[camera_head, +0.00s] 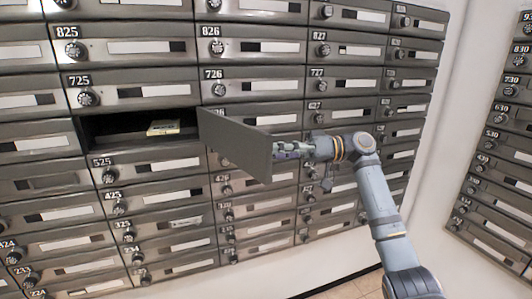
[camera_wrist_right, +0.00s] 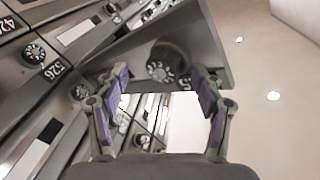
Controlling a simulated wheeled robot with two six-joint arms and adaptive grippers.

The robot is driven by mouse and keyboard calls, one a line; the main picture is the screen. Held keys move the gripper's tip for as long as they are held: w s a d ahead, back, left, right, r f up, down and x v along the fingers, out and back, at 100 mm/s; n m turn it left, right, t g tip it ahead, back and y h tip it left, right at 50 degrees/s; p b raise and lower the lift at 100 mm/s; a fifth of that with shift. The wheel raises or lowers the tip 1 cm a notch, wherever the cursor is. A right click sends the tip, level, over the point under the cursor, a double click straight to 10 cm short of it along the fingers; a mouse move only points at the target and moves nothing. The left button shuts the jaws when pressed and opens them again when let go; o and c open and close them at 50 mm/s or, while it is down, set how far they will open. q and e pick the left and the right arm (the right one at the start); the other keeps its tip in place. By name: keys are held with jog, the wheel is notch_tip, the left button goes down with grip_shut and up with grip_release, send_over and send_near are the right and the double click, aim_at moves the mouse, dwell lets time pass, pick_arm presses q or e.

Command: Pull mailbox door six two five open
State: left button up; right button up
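The door of mailbox 625 (camera_head: 236,142) stands swung out from its right side, in the row between 725 and 525. Its compartment (camera_head: 110,130) is open and dark, with a small yellowish packet (camera_head: 163,127) inside. My right gripper (camera_head: 282,151) is at the front face of the door, near its free edge, partly hidden by the door. In the right wrist view, the door (camera_wrist_right: 205,45) and its round dial knob (camera_wrist_right: 166,62) lie ahead of my right gripper (camera_wrist_right: 160,74). Its fingers are spread apart, one on each side of the knob, with visible gaps. My left gripper is not in view.
Closed mailboxes with dial knobs surround the opening, such as 725 (camera_head: 135,90) above and 525 (camera_head: 150,165) below. Another mailbox bank (camera_head: 495,150) stands at the right, past a white wall strip (camera_head: 440,150). Tiled floor (camera_head: 345,288) shows at the bottom.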

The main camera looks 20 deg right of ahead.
jog(key=s+d, duration=0.1)
jog(key=d, duration=0.9)
jog(key=shift+s, duration=0.4)
